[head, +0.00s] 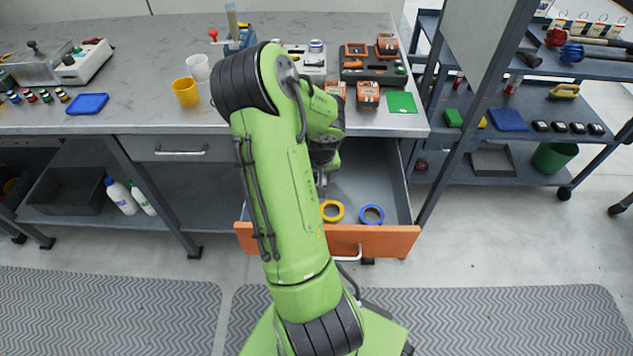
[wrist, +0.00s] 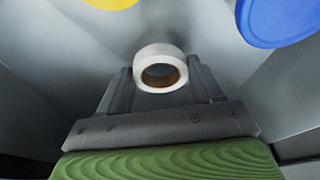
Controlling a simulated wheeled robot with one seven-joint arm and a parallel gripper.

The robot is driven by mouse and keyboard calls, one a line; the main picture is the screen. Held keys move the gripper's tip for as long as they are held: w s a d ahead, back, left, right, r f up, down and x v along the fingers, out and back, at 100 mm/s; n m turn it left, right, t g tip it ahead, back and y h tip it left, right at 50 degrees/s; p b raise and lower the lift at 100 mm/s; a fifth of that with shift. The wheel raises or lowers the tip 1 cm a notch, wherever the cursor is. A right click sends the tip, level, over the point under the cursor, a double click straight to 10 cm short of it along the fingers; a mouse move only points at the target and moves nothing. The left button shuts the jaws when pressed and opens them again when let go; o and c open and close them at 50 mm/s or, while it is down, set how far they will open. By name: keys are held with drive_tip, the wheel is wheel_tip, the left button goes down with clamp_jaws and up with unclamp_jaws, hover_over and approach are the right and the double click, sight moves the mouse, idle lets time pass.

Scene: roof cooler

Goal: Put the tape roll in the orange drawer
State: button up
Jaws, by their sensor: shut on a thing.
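The orange drawer (head: 385,242) stands pulled out under the counter, with a grey interior. A yellow tape roll (head: 333,218) and a blue tape roll (head: 372,222) lie in it near the front. Parts of the yellow roll (wrist: 110,3) and the blue roll (wrist: 275,22) show at the top of the wrist view. My gripper (wrist: 160,73) is shut on a white tape roll (wrist: 160,54) with a brown core, held between its fingertips. My gripper is over or in the open drawer; its exact height is unclear. The white roll is hidden in the head view.
My arm hides the drawer's left part. The counter (head: 150,110) above holds a yellow cup (head: 185,92), a green pad (head: 402,102) and a dark tool case (head: 372,72). A table leg (head: 440,185) and a shelf rack stand to the right.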

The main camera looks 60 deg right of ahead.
drive_tip(key=shift+f, duration=0.8)
drive_tip(key=shift+r, duration=0.15)
drive_tip(key=o, duration=0.6)
drive_tip(key=shift+f, duration=0.2)
drive_tip(key=o, duration=0.5)
drive_tip(key=shift+c, duration=0.2)
drive_tip(key=shift+r, duration=0.1)
